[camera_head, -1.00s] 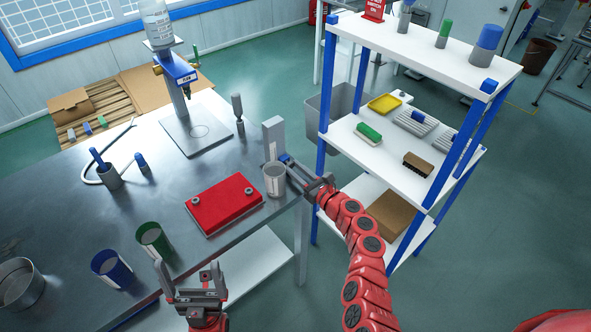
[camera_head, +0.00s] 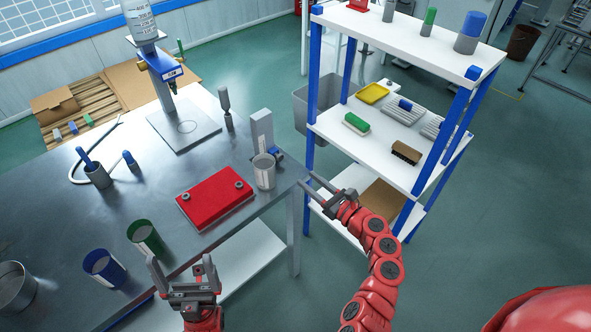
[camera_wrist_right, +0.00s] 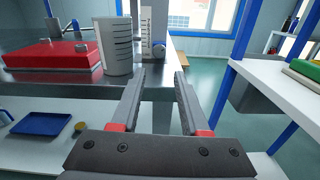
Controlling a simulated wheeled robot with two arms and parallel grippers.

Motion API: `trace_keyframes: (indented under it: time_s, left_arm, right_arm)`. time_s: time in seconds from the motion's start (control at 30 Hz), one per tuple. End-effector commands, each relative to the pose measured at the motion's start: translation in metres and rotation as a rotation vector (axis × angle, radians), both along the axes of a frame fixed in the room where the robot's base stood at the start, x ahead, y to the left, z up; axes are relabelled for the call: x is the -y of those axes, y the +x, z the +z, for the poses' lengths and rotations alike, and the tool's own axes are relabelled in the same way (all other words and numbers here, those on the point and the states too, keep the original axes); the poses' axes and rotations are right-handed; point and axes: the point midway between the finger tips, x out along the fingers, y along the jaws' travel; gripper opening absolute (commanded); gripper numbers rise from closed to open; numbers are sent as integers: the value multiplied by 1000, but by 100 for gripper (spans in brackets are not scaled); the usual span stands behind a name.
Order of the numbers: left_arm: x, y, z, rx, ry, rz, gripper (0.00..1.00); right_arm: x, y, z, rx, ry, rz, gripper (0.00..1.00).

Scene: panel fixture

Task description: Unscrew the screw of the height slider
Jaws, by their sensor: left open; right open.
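The height slider appears as an upright grey block (camera_head: 261,130) near the table's right edge. My right gripper (camera_head: 308,179) is open and empty, off the table's right edge and apart from the screw. My left gripper (camera_head: 181,262) is open and empty at the table's front edge, near the green cup.
A grey cup (camera_head: 264,174) stands right in front of the slider. A red box (camera_head: 214,198) lies to its left. Green (camera_head: 146,238) and blue (camera_head: 104,267) cups stand at the front. A white shelf (camera_head: 350,122) with blue posts stands close to the right; a gap separates it from the table.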

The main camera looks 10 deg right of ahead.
Motion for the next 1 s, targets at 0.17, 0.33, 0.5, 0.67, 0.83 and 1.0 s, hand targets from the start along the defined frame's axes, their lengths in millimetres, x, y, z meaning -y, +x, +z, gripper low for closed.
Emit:
trace_keyframes:
  time_s: [0.17,0.33,0.5,0.67,0.83,1.0]
  left_arm:
    - [0,0,-5,0,0,0,99]
    - [0,0,-7,0,0,0,99]
    - [0,0,-7,0,0,0,99]
    - [0,0,-7,0,0,0,99]
    - [0,0,-7,0,0,0,99]
    - [0,0,-7,0,0,0,99]
  right_arm:
    - [23,-32,-2,-2,1,-3,45]
    - [35,-48,-1,0,0,-1,45]
    - [38,-53,-1,0,0,1,45]
    - [38,-53,0,0,0,2,45]
    - [40,-50,-8,-5,-24,-24,45]
    - [70,-33,-60,-37,-248,-218,45]
